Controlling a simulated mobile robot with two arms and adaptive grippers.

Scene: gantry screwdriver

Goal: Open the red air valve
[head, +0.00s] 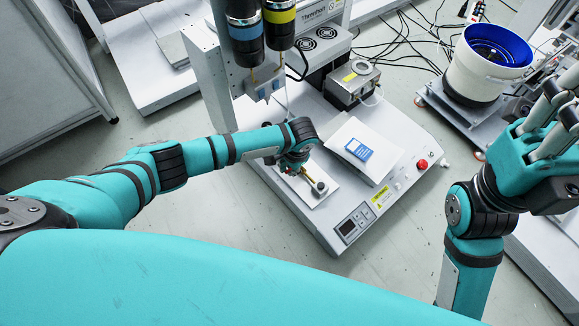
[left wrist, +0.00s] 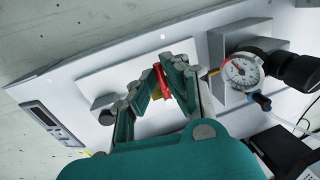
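The red air valve (left wrist: 161,80) has a narrow red handle and sits on the white machine near a brass-coloured fitting. My left gripper (left wrist: 158,69) reaches down over it, with one teal finger on each side of the red handle. The right-hand finger in the left wrist view lies against or very near the handle; I cannot tell whether both fingers press on it. In the head view my left gripper (head: 293,165) hides most of the valve. My right gripper (head: 562,103) is raised at the right edge, its fingers apart and empty.
A pressure gauge (left wrist: 241,71) and a black knob (left wrist: 298,72) stand right of the left gripper. The machine (head: 408,140) carries a grey box (head: 352,83), a red button (head: 422,164) and a small display (head: 347,227). Screwdrivers (head: 245,30) hang above. A blue-lined bowl (head: 488,62) stands at right.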

